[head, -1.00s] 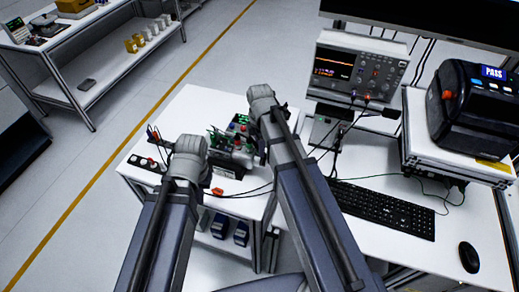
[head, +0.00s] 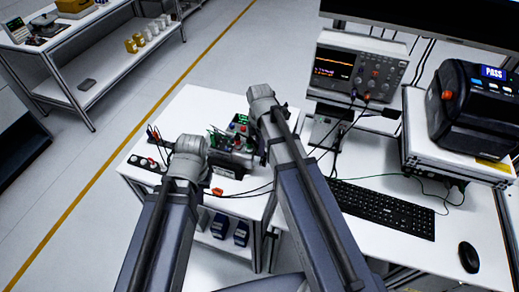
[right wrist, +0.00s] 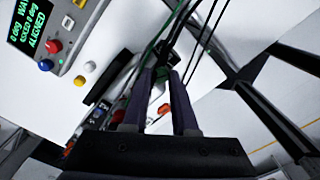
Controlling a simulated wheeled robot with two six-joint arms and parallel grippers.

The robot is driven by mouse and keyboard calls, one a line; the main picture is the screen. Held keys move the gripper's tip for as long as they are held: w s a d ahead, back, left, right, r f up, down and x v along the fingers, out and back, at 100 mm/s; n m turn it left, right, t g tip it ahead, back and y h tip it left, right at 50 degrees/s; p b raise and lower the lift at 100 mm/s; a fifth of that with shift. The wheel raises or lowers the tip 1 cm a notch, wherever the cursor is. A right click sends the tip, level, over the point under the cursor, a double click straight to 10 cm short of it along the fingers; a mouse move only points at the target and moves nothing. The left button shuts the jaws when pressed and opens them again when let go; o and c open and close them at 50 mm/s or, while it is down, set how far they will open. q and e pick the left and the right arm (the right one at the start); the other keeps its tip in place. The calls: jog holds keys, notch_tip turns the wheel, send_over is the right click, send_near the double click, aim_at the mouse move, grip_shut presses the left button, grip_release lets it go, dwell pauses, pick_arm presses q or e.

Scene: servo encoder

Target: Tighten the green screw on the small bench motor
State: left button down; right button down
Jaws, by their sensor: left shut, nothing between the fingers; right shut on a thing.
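The small bench motor (head: 236,158) sits on the white side table, partly hidden by my arms in the head view. In the head view my right wrist is just right of the motor. My left gripper (head: 192,147) is at the motor's left side; its wrist hides the fingers, and nothing is seen held. The control box display (right wrist: 30,22) reads "ALIGNED" and "0 deg" in the right wrist view.
Dark cables run near the fingers and across the table. An oscilloscope (head: 357,70), keyboard (head: 382,209) and printer (head: 475,108) stand to the right. The table's back left (head: 195,108) is clear.

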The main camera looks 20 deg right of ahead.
dwell(0.3)
jog(key=m, duration=0.6)
jog(key=shift+m, duration=0.3)
jog(key=m, duration=0.6)
jog(key=shift+m, duration=0.4)
jog(key=c, duration=1)
grip_release()
jog(key=shift+r, duration=0.1)
